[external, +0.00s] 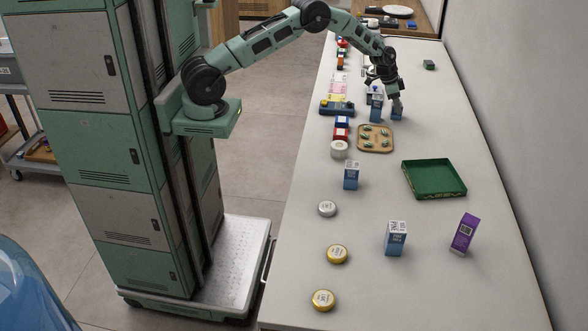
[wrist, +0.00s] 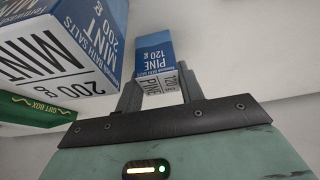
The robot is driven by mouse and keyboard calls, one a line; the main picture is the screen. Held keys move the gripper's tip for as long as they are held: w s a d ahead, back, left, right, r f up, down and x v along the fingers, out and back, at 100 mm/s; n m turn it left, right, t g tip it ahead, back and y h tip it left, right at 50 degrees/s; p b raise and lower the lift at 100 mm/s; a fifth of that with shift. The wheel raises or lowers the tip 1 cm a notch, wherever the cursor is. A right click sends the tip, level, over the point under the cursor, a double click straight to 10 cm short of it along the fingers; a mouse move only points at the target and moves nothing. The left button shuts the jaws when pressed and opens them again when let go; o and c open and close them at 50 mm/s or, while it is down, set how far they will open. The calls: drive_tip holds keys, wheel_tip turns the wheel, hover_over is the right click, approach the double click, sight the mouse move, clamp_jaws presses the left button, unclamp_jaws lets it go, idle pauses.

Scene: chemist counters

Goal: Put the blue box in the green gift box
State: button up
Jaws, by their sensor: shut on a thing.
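My gripper (external: 397,101) is above the far part of the counter, pointing down. It is shut on a small blue-and-white box (external: 397,114). In the wrist view this box (wrist: 154,50), labelled PINE 120 g, sits between my two fingers (wrist: 160,90). I cannot tell whether its base touches the counter. A larger blue-and-white box (wrist: 62,45), labelled MINT 200 g, stands close by at the left; it also shows in the external view (external: 376,108). The open, shallow green gift box (external: 434,179) lies empty on the counter, nearer the camera.
A wooden tray (external: 361,148) with small green pieces lies between my gripper and the gift box. Other blue boxes (external: 351,175) (external: 396,238), a purple box (external: 464,234) and round tins (external: 337,254) stand nearer the camera. A wall runs along the right.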

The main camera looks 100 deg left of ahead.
wheel_tip(320, 180, up, 10)
drive_tip(key=shift+f+b, duration=0.25)
drive_tip(key=shift+b, duration=0.8)
drive_tip(key=shift+r, duration=0.25)
drive_tip(key=shift+w+d, duration=0.1)
drive_tip(key=shift+d, duration=0.1)
drive_tip(key=w+d+m+p, duration=0.1)
drive_tip(key=w+d, duration=0.2)
drive_tip(key=d, duration=0.5)
drive_tip(key=w+d+m+p, duration=0.1)
drive_tip(key=w+d, duration=0.2)
drive_tip(key=d, duration=0.5)
drive_tip(key=m+h+p, duration=0.1)
drive_tip(key=m+h, duration=0.1)
hover_over(422, 173)
drive_tip(key=shift+g, duration=0.3)
wheel_tip(422, 173, down, 9)
drive_tip(key=shift+r+p, duration=0.2)
drive_tip(key=shift+p, duration=0.95)
drive_tip(key=shift+f+m, duration=0.3)
drive_tip(key=shift+f, duration=0.05)
